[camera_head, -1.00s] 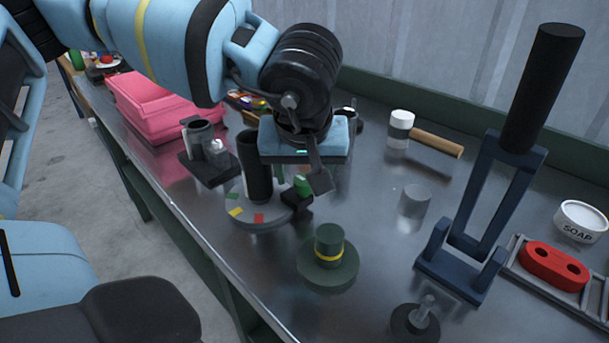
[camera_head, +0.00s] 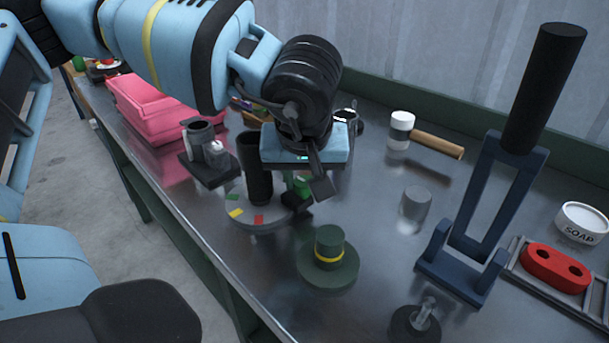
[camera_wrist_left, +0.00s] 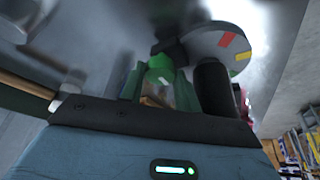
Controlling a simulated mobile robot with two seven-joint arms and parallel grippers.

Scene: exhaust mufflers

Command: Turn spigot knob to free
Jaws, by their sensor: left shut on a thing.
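The spigot stands on the bench as a round grey disc (camera_head: 240,215) with yellow, red and green marks and a tall black cylinder (camera_head: 257,170). Its small green knob (camera_head: 302,184) sits at the disc's right side, partly hidden by my gripper. My left gripper (camera_head: 308,188) reaches down over it and is shut on the knob. In the left wrist view the green knob (camera_wrist_left: 160,68) shows between the fingers, beside the dark block and the marked disc (camera_wrist_left: 225,45). Which mark the knob points at is hard to tell. My right gripper is not in view.
A green hat-shaped part (camera_head: 328,255) stands close in front of the disc. A dark blue stand with a black handle (camera_head: 470,230) is to the right. A grey cylinder (camera_head: 415,203), a mallet (camera_head: 420,138) and a pink box (camera_head: 155,105) are also on the bench.

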